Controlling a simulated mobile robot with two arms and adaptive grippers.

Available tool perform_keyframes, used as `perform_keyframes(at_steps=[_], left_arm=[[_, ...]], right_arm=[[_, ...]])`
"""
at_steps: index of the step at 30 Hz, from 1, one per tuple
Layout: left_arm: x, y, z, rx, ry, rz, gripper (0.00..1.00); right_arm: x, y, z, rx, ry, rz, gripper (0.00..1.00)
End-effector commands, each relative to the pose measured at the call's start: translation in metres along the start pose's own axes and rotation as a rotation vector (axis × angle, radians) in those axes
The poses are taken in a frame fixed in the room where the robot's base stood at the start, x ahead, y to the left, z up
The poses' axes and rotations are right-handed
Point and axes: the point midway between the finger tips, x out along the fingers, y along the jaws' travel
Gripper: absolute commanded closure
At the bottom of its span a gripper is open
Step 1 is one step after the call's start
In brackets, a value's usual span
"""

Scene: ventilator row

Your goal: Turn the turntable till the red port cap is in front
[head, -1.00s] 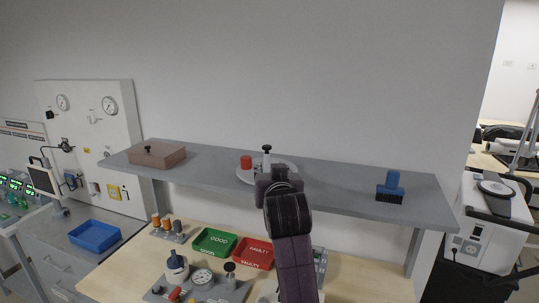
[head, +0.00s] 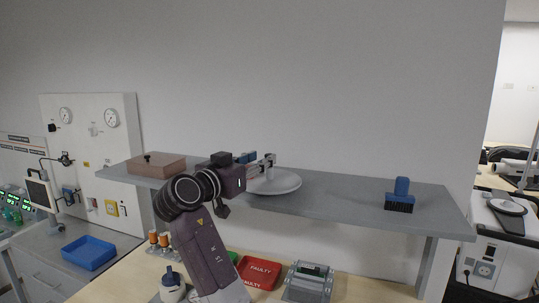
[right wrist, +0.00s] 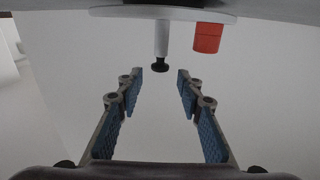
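The turntable (head: 285,184) is a pale round disc on the grey shelf, partly behind my right gripper (head: 266,161) in the head view. In the right wrist view the disc (right wrist: 120,12) appears upside down along the top. Its white post (right wrist: 161,40) with a black knob (right wrist: 160,65) points down in that picture, and the red port cap (right wrist: 207,38) sits to the right of it. The cap is hidden in the head view. My right gripper (right wrist: 161,76) is open, with the knob between or just beyond its fingertips; contact is not visible. My left gripper is not in view.
On the shelf (head: 340,203), a brown box (head: 157,165) stands left and a blue brush (head: 400,195) right. The shelf between turntable and brush is clear. Below are a red FAULTY tray (head: 259,272), a grey device (head: 308,282) and a blue tray (head: 88,253).

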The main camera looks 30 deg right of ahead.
Motion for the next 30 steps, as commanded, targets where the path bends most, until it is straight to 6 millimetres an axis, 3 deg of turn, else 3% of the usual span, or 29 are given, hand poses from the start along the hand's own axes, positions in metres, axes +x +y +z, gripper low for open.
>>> perform_keyframes(at_steps=[3,9,20,30], left_arm=[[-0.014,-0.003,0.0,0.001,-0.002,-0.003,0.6],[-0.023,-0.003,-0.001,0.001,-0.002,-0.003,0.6],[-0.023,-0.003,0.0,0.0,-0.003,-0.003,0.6],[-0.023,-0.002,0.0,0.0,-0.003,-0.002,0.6]], right_arm=[[0.022,0.001,-0.004,-0.004,-0.001,0.003,0.66],[0.046,0.0,-0.002,-0.003,-0.001,0.001,0.66],[0.053,0.0,0.001,0.0,-0.002,-0.001,0.66],[0.053,0.0,0.001,0.0,-0.002,-0.002,1.0]])
